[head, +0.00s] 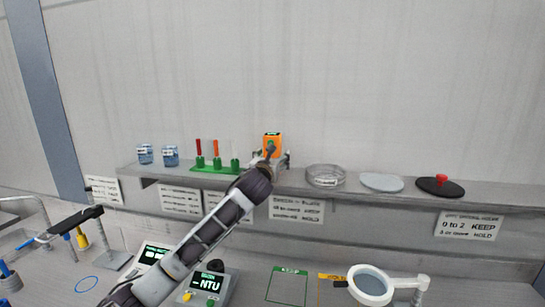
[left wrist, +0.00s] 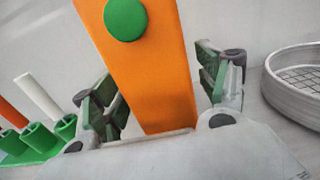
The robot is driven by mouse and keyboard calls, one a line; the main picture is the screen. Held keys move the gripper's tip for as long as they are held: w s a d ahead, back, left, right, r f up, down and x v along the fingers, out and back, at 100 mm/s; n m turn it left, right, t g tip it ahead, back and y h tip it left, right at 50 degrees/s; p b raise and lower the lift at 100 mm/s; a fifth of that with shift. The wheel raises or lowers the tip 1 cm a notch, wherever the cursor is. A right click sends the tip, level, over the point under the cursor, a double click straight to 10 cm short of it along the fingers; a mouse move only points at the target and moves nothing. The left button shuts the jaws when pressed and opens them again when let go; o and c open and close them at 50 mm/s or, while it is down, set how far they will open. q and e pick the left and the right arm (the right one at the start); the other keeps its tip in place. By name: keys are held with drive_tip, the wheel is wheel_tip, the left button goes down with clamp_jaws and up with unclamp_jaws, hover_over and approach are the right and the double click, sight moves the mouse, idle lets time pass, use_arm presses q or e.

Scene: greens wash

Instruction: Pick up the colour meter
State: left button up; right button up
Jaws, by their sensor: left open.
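The colour meter (head: 272,139) looks like an upright orange block with a green patch, standing on the shelf at the centre of the head view. In the left wrist view the orange body (left wrist: 155,75) with its round green button (left wrist: 126,18) fills the middle. My left gripper (head: 271,158) is open around its lower part, with one finger on each side. A gap shows on the right side; whether the left finger touches is hard to tell. The body's lower end is hidden behind the gripper. My right gripper is not in view.
A green rack (head: 216,167) with coloured tubes stands close left of the meter. A round sieve (head: 325,176) is close on its right, then a pale disc (head: 381,182) and a black disc (head: 440,188) with a red knob. Two blue-white containers (head: 158,155) stand further left.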

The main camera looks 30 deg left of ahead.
sight(272, 134)
use_arm(q)
drive_tip(key=c, duration=1.2)
drive_tip(key=shift+o, duration=0.2)
drive_tip(key=shift+r, duration=0.2)
drive_tip(key=shift+r+b, duration=0.6)
drive_tip(key=shift+r, duration=4.2)
